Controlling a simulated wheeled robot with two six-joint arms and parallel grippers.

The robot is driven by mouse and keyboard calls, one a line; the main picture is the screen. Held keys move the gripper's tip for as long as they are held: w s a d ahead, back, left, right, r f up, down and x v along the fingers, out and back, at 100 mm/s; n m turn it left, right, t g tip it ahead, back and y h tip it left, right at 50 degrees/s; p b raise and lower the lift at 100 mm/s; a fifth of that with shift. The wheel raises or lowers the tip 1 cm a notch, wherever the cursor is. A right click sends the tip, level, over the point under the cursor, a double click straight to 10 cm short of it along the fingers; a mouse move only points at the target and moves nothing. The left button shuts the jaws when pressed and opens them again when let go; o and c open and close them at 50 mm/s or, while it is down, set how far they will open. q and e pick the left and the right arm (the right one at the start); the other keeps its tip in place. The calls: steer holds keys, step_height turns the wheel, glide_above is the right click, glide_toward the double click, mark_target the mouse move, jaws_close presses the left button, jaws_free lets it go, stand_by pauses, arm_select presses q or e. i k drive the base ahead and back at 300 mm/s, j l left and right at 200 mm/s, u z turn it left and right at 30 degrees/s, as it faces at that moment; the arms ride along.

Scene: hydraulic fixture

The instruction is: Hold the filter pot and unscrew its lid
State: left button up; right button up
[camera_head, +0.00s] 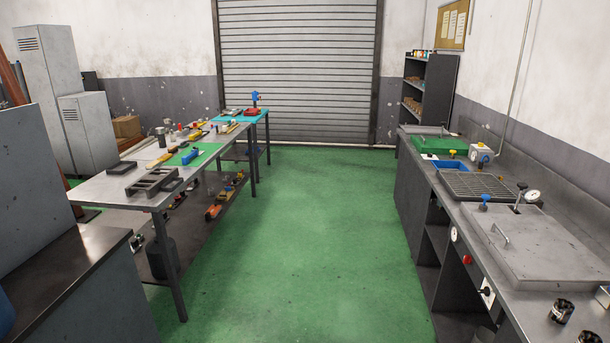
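Neither of my grippers shows in the head view. I cannot tell for sure which thing is the filter pot or its lid. A small upright blue piece (255,98) stands on the far end of the left tables, too small to make out. A small grey cylindrical part (160,136) stands on the long left table. Two dark jars or cans, one at the front (562,310) and one cut off by the frame (590,338), stand on the right bench.
Free green floor (300,240) runs between the left table (150,200) and the right bench (560,245) to a roller shutter (298,70). A dark cabinet (75,290) stands close at left. A grated tray (476,185) and gauge (532,196) are on the bench.

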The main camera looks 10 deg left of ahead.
mark_target(161, 140)
steer(key=i, duration=3.9)
steer(key=i+u, duration=0.1)
steer(key=i, duration=0.55)
steer(key=i+l+u, duration=0.1)
steer(key=i, duration=0.55)
steer(key=i+l+u, duration=0.1)
steer(key=i+l, duration=0.15)
steer(key=i, duration=0.4)
steer(key=i+l+u, duration=0.1)
steer(key=i+u, duration=0.2)
steer(key=u, duration=0.15)
steer(key=i+l+u, duration=0.15)
steer(key=i+u, duration=0.25)
steer(key=i+l+u, duration=0.2)
steer(key=u, duration=0.25)
steer(key=i+l+u, duration=0.2)
steer(key=l+u, duration=0.2)
steer(key=i+l+u, duration=0.15)
steer(key=l+u, duration=0.3)
